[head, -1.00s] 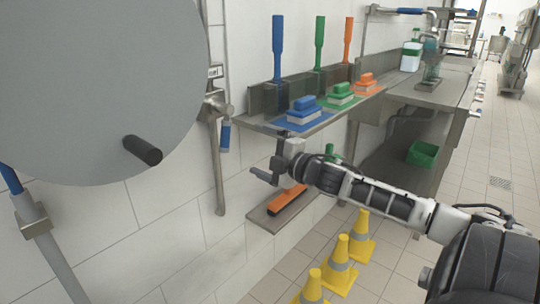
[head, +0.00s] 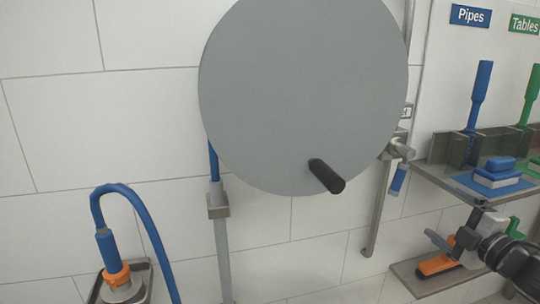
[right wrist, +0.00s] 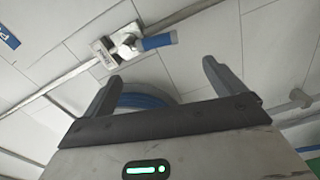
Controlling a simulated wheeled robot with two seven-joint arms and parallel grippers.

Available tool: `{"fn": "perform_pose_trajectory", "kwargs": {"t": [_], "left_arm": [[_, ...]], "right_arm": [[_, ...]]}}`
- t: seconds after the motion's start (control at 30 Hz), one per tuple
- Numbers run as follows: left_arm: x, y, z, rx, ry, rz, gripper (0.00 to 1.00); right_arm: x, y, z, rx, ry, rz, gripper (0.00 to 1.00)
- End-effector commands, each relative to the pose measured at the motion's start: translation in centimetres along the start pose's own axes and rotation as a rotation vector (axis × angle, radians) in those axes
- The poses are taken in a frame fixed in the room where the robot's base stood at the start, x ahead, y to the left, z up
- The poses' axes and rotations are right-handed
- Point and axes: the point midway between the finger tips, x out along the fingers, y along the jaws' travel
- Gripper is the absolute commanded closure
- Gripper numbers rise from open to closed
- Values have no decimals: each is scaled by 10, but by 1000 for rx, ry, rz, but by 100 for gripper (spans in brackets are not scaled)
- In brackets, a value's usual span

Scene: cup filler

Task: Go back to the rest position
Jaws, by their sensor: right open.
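My right gripper (head: 452,232) is at the lower right of the head view, in front of the wall beneath the upper shelf. Its fingers are apart with nothing between them. In the right wrist view both fingers (right wrist: 162,78) stand apart, with the wall behind and part of a blue hose coil (right wrist: 146,100) between them. My left gripper is in neither view.
A large grey reel disc (head: 290,90) with a black handle (head: 326,176) fills the upper middle. A blue hose (head: 150,235) hangs at lower left. A blue brush (head: 497,173) sits on the upper shelf (head: 440,178); an orange brush (head: 437,264) lies on the lower shelf (head: 425,287).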

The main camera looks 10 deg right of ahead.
Motion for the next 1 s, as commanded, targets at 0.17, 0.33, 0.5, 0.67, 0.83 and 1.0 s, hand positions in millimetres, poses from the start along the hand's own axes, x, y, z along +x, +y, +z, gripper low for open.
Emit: {"fn": "perform_pose_trajectory", "kwargs": {"t": [0.17,0.33,0.5,0.67,0.83,1.0], "left_arm": [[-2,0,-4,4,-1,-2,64],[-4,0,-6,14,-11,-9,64],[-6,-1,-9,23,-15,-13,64],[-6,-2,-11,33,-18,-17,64],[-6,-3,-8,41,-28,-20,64],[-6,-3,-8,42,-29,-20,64]], "right_arm": [[-19,-68,-17,187,-46,-91,5],[-63,-171,-73,534,-137,-249,5],[-114,-246,-162,908,-241,-402,5],[-148,-274,-240,1194,-320,-506,5],[-162,-279,-282,1348,-362,-558,5],[-164,-280,-288,1372,-368,-566,5]]}}
